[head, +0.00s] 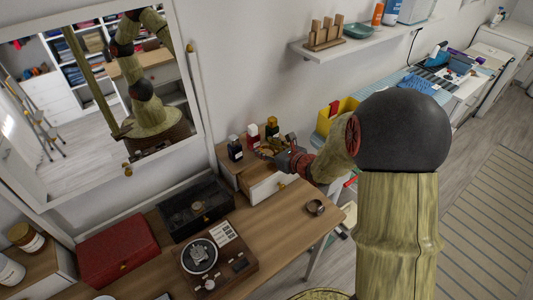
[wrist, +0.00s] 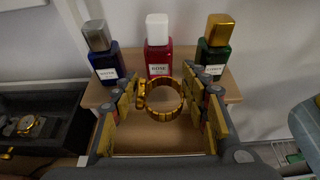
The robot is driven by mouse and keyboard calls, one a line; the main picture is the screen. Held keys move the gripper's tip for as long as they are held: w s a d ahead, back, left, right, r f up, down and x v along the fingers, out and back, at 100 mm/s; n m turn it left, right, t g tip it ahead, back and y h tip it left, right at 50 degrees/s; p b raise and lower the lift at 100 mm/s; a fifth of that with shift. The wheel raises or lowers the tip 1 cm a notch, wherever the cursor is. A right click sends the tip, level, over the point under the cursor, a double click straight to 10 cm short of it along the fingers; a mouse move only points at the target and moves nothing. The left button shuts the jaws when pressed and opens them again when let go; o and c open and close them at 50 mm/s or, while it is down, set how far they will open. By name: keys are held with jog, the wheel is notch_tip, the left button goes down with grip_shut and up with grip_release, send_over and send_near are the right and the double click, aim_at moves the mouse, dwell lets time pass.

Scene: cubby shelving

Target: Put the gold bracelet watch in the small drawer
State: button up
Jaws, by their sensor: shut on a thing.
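The gold bracelet watch (wrist: 184,101) stands as an upright ring between the fingertips of my gripper (wrist: 165,98) in the wrist view. My gripper is shut on it. In the head view my gripper (head: 276,150) is at the top of a small wooden drawer unit at the back of the desk, with a bit of gold at its tips. The small drawer (head: 265,187) has a white front and a round gold knob. My gripper and wrist hide part of the unit, and I cannot tell how far the drawer is open.
Three bottles, blue (wrist: 103,60), red (wrist: 157,55) and green (wrist: 214,57), stand behind the watch on the unit. A black watch case (head: 196,208), a red box (head: 117,250) and a turntable-like device (head: 205,257) occupy the desk. A dark ring-shaped item (head: 316,207) lies near its right edge.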

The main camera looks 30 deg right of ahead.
jog(key=shift+f, duration=0.5)
jog(key=shift+f+b, duration=0.5)
jog(key=shift+b, duration=0.05)
jog(key=shift+f, duration=0.15)
jog(key=o, duration=1.1)
jog(key=shift+o, duration=0.6)
